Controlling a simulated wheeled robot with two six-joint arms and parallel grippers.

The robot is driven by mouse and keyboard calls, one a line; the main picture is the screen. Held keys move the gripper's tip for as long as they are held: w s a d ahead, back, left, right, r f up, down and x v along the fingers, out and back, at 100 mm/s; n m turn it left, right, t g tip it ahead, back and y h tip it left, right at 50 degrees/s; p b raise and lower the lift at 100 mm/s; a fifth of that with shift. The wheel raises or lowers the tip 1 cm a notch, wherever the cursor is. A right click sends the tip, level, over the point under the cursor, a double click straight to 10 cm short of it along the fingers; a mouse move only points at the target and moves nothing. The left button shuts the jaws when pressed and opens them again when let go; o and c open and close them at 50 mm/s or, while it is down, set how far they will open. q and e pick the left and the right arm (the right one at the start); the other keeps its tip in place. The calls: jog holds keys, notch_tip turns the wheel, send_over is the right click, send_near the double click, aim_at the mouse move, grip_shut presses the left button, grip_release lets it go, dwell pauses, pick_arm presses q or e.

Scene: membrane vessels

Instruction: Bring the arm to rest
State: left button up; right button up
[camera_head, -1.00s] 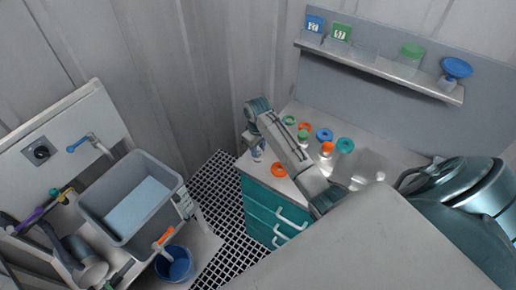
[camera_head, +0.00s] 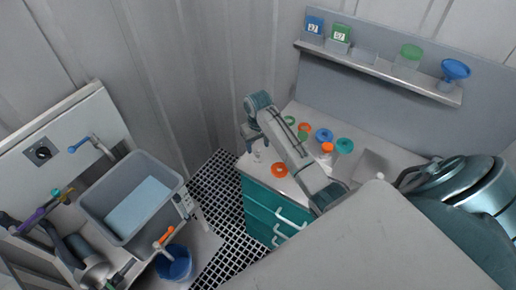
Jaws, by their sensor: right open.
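My right arm reaches from the lower right over the left part of the teal-drawered counter (camera_head: 262,205). Its gripper (camera_head: 254,154) hangs at the counter's left end, small in the picture, open, with nothing seen between its fingers. My left gripper is not in view.
Several coloured rings, among them a blue one (camera_head: 324,135) and a teal one (camera_head: 344,145), lie behind the arm. A shelf (camera_head: 375,69) with vessels is on the back wall. A grey sink (camera_head: 128,172) and blue bucket (camera_head: 176,264) stand left.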

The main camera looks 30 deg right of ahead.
jog(key=shift+r, duration=0.95)
